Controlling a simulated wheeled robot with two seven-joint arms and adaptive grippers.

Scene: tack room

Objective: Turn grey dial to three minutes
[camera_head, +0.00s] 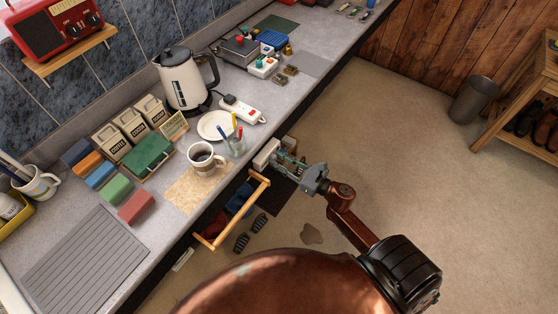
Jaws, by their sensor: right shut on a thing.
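A pale box (265,154) is at the front edge of the counter, a little right of the glass of pens. My right gripper (283,160) reaches it from the right, with its fingertips against the box's right-hand face. The fingers are shut on what seems to be the grey dial there. The dial is hidden by the fingers, so its marks and pointer setting cannot be read. My left gripper is out of view.
A coffee mug (205,160), a pen glass (235,144), a plate (212,124) and a kettle (186,80) stand on the counter. The floor at right is mostly clear.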

